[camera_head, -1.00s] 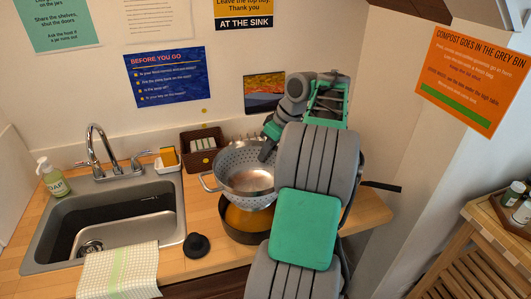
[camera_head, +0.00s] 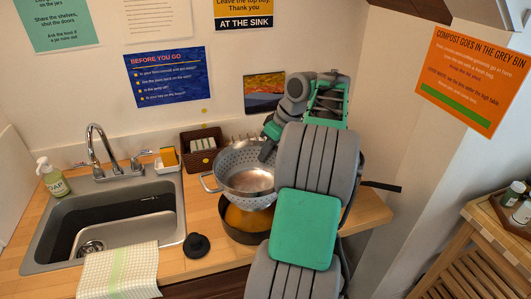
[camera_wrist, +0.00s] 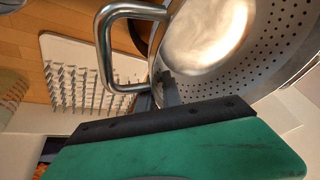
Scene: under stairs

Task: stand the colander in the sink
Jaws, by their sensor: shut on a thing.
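The steel colander (camera_head: 232,177) is at the middle of the worktop, over a dark pan (camera_head: 228,231) with something orange in it. I cannot tell whether it touches the pan. My gripper (camera_head: 267,152) is shut on the colander's rim at its back right. The grey sink (camera_head: 168,238) is at left, apart from the colander. Its basin holds no dishes that I see.
A soap bottle (camera_head: 54,178), a sponge holder (camera_head: 168,160), a brown basket (camera_head: 201,150) and a pegged rack (camera_wrist: 80,75) stand near the wall.

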